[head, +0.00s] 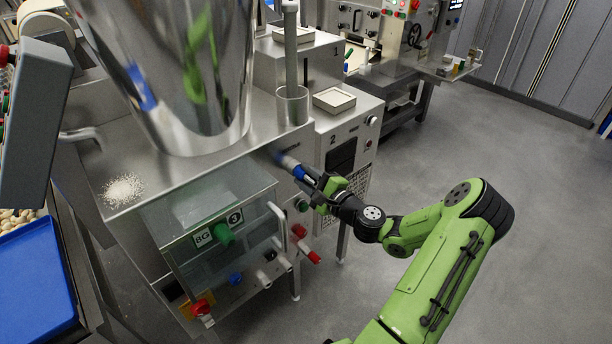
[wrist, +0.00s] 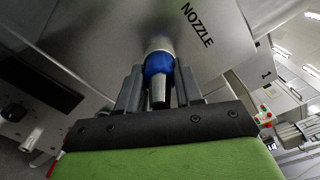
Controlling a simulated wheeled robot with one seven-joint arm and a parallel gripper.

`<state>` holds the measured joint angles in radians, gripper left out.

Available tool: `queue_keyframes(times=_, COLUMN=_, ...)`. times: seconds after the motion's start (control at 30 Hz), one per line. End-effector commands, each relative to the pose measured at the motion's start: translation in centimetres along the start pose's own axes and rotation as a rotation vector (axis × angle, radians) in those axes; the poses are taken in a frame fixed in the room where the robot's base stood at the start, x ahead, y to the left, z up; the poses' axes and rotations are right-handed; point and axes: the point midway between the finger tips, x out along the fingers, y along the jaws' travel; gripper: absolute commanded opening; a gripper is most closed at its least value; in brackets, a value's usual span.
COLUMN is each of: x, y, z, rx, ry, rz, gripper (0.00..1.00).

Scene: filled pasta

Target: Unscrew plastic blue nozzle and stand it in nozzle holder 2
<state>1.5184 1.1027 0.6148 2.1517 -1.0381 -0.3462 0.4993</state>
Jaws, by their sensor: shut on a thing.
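The blue nozzle (head: 297,167) is at the side of the steel machine, below the hopper. In the wrist view, the blue nozzle (wrist: 158,65) has a grey tapered tip pointing toward my palm, and its far end is at the wall marked NOZZLE. My gripper (head: 312,177) is shut on it; in the wrist view the two dark fingers of my gripper (wrist: 158,88) stand on either side. I cannot tell how far it is screwed in. A cabinet marked 2 (head: 350,132) has a shallow square tray (head: 334,99) on top; I cannot tell whether this is nozzle holder 2.
The large steel hopper (head: 185,80) stands left of my gripper. A steel cup with a post (head: 291,107) is above the nozzle. Open floor (head: 480,140) lies to the right.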

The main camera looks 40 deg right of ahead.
Motion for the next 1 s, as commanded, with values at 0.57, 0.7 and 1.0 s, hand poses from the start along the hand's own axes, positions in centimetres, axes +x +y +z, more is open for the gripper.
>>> queue_keyframes(times=0.57, x=-0.03, y=0.23, z=-0.09, rx=-0.794, ry=-0.001, rz=-0.002, gripper=0.04)
queue_keyframes(times=0.7, x=-0.06, y=-0.04, z=0.09, rx=-0.982, ry=-0.002, rz=-0.002, gripper=0.04)
queue_keyframes(times=1.0, x=-0.08, y=-0.07, z=0.06, rx=-1.022, ry=-0.001, rz=-0.002, gripper=0.03)
